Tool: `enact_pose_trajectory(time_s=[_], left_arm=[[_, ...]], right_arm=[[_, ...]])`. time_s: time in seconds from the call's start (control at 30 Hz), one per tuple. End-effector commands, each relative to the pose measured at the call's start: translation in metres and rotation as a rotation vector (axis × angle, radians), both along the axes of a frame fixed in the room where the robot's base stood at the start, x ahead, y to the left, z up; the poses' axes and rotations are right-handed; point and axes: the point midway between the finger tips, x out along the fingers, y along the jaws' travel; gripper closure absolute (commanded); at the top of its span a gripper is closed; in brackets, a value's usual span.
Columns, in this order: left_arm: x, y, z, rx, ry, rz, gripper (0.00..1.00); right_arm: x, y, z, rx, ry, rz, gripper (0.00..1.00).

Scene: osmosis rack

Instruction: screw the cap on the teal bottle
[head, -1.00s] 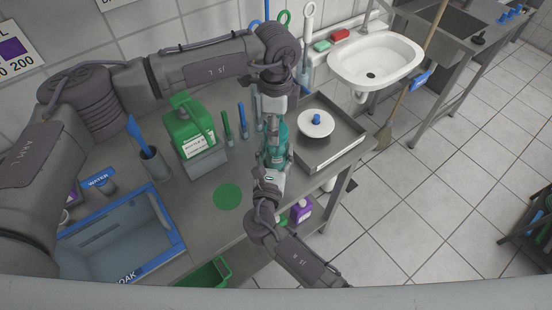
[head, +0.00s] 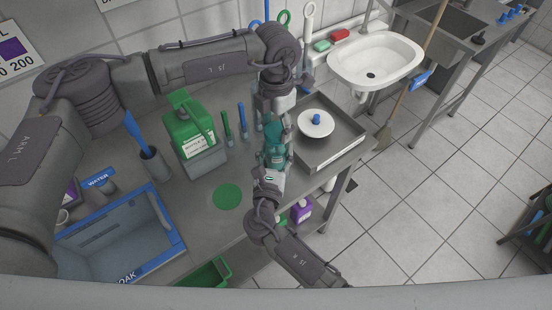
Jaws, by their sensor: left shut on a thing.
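The teal bottle (head: 274,132) is upright at the middle of the bench, near the tray's left side. My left gripper (head: 272,112) points down from above onto the bottle's top. It is shut at the bottle's neck; the cap is hidden between its fingers, so I cannot see how it sits on the neck. My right gripper (head: 272,160) reaches in from the front at the bottle's lower body, with its fingers around it. Its fingertips are partly hidden, and I cannot see whether the bottle touches the bench.
A grey tray (head: 345,152) with a white round piece (head: 316,124) lies to the right. A green jug (head: 190,128) and a blue-rimmed basin (head: 172,226) are to the left. A green disc (head: 228,197) marks bare bench. A purple container (head: 301,209) stands below the bench edge.

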Motion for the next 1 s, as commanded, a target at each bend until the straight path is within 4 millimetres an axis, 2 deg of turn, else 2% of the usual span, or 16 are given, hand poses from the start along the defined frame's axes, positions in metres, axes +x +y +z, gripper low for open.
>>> enact_pose_trajectory(time_s=[0.1, 0.8, 1.0], left_arm=[[-0.0001, 0.0004, -0.0017, 0.003, -0.001, -0.292, 0.80], [-0.0007, 0.0007, -0.0032, 0.002, 0.001, -2.026, 0.80], [-0.0007, 0.0010, -0.0036, 0.001, 0.001, -2.409, 0.80]], right_arm=[[-0.0006, 0.0013, -0.0002, -0.004, 0.001, 0.003, 1.00], [-0.0002, 0.0009, 0.0001, 0.002, 0.000, 0.002, 1.00], [-0.0002, 0.0008, 0.0003, 0.003, 0.000, 0.001, 1.00]])
